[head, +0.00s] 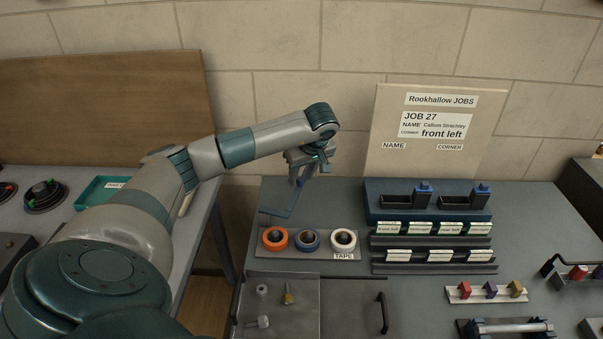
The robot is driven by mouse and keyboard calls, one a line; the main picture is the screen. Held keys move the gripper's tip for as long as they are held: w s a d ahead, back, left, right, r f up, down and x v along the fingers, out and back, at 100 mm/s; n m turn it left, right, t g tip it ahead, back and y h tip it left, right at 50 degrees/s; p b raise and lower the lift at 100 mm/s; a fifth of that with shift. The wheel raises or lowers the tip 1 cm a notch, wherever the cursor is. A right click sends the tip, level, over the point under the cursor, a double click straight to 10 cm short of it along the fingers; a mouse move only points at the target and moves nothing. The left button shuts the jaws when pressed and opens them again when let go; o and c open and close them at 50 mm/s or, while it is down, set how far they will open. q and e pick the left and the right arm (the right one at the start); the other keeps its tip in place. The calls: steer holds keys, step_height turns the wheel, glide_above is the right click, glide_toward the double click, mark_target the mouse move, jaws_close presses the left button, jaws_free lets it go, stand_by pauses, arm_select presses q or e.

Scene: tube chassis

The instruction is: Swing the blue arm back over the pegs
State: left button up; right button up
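The blue arm (292,200) is a thin bent bar behind the tape holder (260,250), on the far side of its pegs. One stretch rises toward my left gripper (305,174), and a lower stretch runs left. My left gripper reaches in from the left and points down at the bar's upper end. Its fingertips are small and overlap the bar, so whether they are closed on it is unclear. Three tape rolls sit in a row on the pegs: orange (275,238), blue (307,240) and white (343,241). My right gripper is out of view.
A dark blue rack (371,211) with labelled rows stands right of the tape holder. A job board (437,125) leans on the back wall. A grey panel with a handle (383,314) lies in front. A teal tray (95,192) is on the left table.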

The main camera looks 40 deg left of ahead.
arm_select(q)
steer(key=shift+a+f, duration=0.1)
steer(key=shift+f, duration=0.15)
jaws_close()
